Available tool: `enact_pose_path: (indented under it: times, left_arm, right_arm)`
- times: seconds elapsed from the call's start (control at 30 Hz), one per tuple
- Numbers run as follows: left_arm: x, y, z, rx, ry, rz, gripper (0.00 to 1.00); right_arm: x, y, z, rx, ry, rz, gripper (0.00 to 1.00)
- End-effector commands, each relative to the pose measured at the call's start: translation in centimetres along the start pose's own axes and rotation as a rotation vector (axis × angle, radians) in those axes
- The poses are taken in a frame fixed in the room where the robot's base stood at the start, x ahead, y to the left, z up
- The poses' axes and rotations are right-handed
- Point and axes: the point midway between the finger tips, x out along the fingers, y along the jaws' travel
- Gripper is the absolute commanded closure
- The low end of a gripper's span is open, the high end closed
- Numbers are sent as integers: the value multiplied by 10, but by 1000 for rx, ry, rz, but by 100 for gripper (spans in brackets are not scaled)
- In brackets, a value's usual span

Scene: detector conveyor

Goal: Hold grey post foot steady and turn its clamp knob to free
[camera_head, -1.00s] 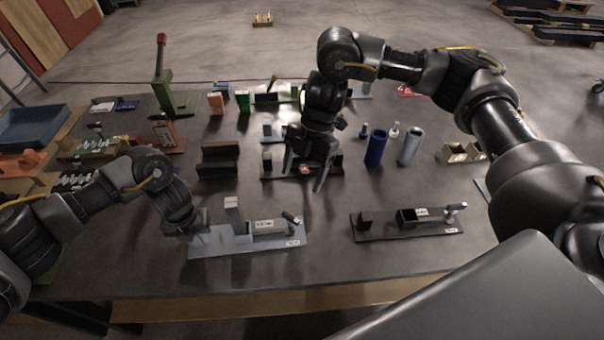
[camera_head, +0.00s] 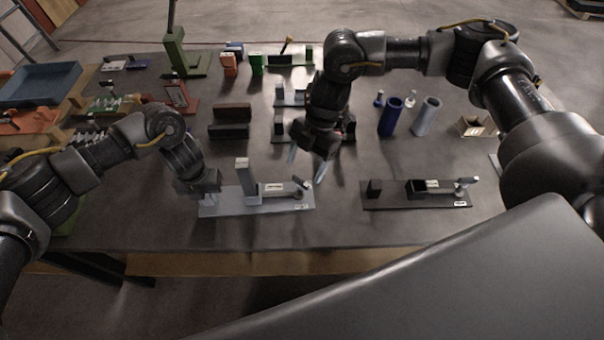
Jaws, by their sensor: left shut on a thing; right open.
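A similar black fixture (camera_head: 418,197) lies to the right. A dark brown block (camera_head: 229,121), a blue cylinder (camera_head: 391,117) and a grey-blue cylinder (camera_head: 426,116) stand behind. The table's front strip is clear.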

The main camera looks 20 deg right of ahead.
Motion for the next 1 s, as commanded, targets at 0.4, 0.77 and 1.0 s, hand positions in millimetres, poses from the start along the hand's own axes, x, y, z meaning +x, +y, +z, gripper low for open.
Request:
enact_pose_path:
  times: [0.4,0.77,1.0]
  left_arm:
    - [0,0,0,1,0,0,100]
    - [0,0,0,0,0,0,100]
    - [0,0,0,0,0,1,100]
  right_arm:
    - [42,0,0,0,0,0,29]
    - [42,0,0,0,-1,0,44]
    - [42,0,0,0,-1,0,74]
